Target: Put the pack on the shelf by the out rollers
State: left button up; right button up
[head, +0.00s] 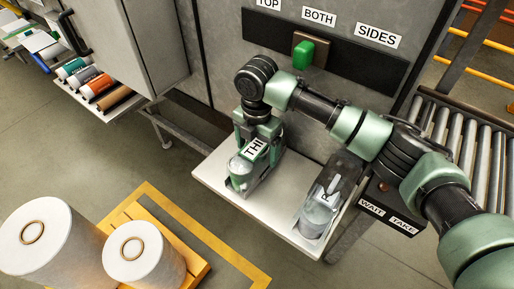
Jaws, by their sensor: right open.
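A clear pack (243,174) with a white label reading "THI" is at the left part of the white shelf (222,205), beside the rollers (458,135). My right gripper (258,140) reaches down from above at the pack's top. It is open, and its fingers are close to the pack; I cannot tell whether they touch it. The gripper partly hides the pack's back. A second clear pack (318,217), with a label showing "R", stands at the right part of the shelf. My left gripper is out of view.
A "WAIT TAKE" sign (387,217) is at the shelf's right. White rolls (143,252) stand on a yellow pallet, front left. Several coloured rolls (90,80) lie on a rack, back left. Floor between is clear.

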notch_tip(320, 180, up, 12)
jog(key=b, duration=0.2)
jog(key=shift+r+b, duration=0.15)
jog(key=shift+b, duration=0.15)
jog(key=shift+a, duration=0.1)
